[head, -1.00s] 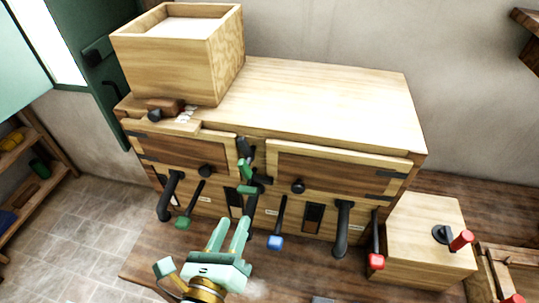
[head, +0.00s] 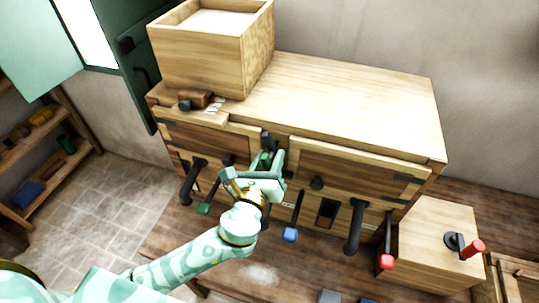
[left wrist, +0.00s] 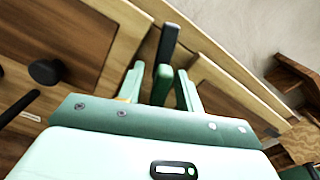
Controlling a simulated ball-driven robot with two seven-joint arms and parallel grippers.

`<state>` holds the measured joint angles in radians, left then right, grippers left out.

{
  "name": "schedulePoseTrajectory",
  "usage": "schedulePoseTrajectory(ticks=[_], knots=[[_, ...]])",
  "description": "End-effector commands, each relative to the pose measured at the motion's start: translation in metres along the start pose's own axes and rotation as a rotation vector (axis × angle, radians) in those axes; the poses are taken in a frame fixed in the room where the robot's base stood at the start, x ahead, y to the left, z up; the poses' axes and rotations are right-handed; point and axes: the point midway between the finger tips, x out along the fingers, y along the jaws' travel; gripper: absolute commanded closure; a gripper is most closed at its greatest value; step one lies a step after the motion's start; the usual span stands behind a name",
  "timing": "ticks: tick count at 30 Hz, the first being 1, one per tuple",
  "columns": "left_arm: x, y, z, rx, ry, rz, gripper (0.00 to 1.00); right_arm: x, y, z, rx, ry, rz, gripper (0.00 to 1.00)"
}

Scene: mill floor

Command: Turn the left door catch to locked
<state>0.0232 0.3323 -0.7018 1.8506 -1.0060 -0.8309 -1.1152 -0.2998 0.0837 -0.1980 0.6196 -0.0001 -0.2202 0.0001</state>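The cabinet has a left door (head: 208,140) and a right door (head: 350,168), both shut. Between them is a catch with a dark upper part (head: 267,141) and a green handle, mostly hidden behind my gripper in the head view. In the left wrist view the green handle (left wrist: 162,86) stands between my fingers, with the dark part (left wrist: 167,44) beyond it. My left gripper (head: 254,165) is open around the handle, with a small gap visible on each side. I cannot tell whether the catch is at locked. My right gripper is not in view.
A wooden box (head: 205,58) stands on the cabinet top. Door knobs (head: 317,183), black handles (head: 355,226) and levers with green, blue (head: 290,234) and red (head: 387,262) ends stick out in front. A low block with a red-ended handle (head: 474,248) is at right.

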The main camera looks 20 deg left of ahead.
Motion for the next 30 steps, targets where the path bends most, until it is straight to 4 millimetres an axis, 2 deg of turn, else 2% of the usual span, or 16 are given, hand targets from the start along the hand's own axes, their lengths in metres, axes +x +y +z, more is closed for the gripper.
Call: schedulePoseTrajectory(ticks=[10,14,23,30], knots=[[0.0051,0.0002,-0.0002,0.0,0.0,0.0,0.65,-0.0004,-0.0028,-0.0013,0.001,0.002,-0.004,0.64],[0.0049,0.0002,-0.0002,0.0,0.0,0.0,1.0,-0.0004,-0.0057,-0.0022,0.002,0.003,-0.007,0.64],[0.0048,0.0005,-0.0004,-0.015,0.0,0.001,1.0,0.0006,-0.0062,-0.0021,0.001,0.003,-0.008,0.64],[0.0047,0.0007,-0.0015,-0.115,0.0,0.001,1.0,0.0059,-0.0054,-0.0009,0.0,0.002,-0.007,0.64]])
